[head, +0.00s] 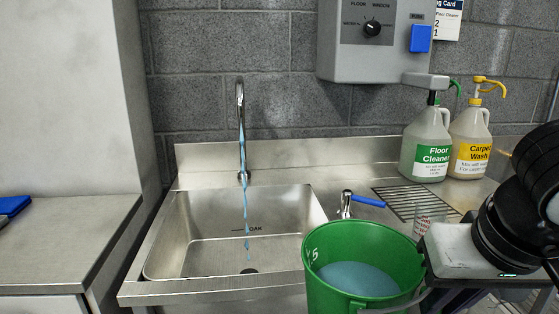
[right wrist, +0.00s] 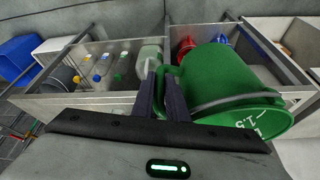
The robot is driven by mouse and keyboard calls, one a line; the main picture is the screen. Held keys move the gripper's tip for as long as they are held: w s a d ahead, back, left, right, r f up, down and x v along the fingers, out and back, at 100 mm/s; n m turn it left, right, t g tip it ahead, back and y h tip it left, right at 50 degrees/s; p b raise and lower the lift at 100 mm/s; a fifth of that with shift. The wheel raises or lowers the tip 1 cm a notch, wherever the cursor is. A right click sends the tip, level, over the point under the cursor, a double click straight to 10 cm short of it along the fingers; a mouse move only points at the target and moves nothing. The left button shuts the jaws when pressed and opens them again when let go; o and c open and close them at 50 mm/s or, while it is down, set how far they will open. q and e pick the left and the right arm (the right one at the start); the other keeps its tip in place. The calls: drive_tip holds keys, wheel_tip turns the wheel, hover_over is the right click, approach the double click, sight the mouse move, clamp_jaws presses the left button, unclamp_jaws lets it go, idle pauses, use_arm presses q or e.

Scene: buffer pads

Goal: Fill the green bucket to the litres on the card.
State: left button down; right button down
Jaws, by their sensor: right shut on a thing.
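The green bucket (head: 318,285) is at the front of the sink, upright, with bluish liquid (head: 358,278) inside. White scale marks show on its wall, and its side fills the right of the right wrist view (right wrist: 225,75). My right gripper (right wrist: 165,92) is shut on the bucket at its rim or handle; the exact grip is hard to see. A thin blue stream (head: 246,205) falls from the tap (head: 240,100) into the sink, not the bucket. My left gripper is out of view.
The steel sink (head: 180,240) has a blue-handled lever (head: 368,201). A dispenser (head: 345,62) with a dial and blue button (head: 421,38) hangs above. Floor Cleaner (head: 427,135) and Carpet Wash (head: 470,135) jugs stand behind a clear measuring cup (head: 427,224). The left counter (head: 70,240) is mostly clear.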

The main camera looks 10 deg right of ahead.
drive_tip(key=a+f+p, duration=0.1)
drive_tip(key=w+a+f+n+p, duration=0.1)
drive_tip(key=a, duration=0.1)
drive_tip(key=w+a+f+n+y+p, duration=0.1)
drive_tip(key=f, duration=0.1)
drive_tip(key=shift+w+a, duration=0.2)
drive_tip(key=shift+w, duration=0.05)
drive_tip(key=shift+a+f+n, duration=0.25)
drive_tip(key=shift+f+n, duration=0.05)
drive_tip(key=shift+f, duration=0.1)
drive_tip(key=shift+w, duration=0.1)
